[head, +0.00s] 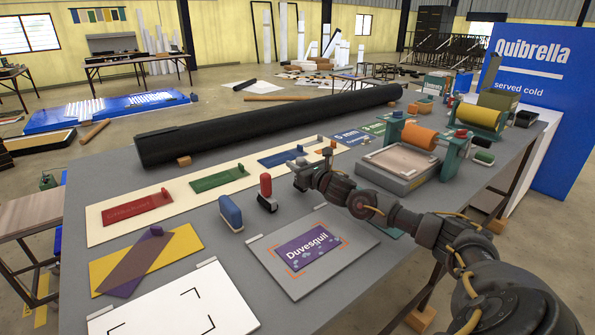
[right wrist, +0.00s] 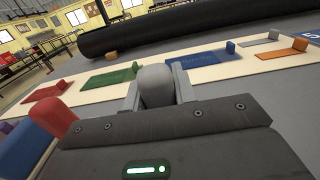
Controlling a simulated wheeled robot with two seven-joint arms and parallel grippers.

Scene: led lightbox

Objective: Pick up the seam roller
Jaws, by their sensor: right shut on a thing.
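My right gripper (head: 299,172) reaches in over the grey table from the right, beyond the purple "Duvesquil" panel. In the right wrist view its fingers (right wrist: 157,90) are shut on a grey rounded piece (right wrist: 156,84), which looks like the handle of the seam roller. The rest of the roller is hidden behind the gripper body, and I cannot tell whether it touches the table. To the left of the gripper stand a red-topped tool (head: 266,188) and a blue block-like tool (head: 230,212), both upright. My left gripper is out of view.
A long black roll (head: 270,122) lies along the back of the grey table (head: 210,262). In front of it a cream strip carries red (head: 137,207), green (head: 217,180) and blue (head: 284,157) panels. A tray-like frame (head: 398,165) and an orange roll (head: 420,136) stand at the right.

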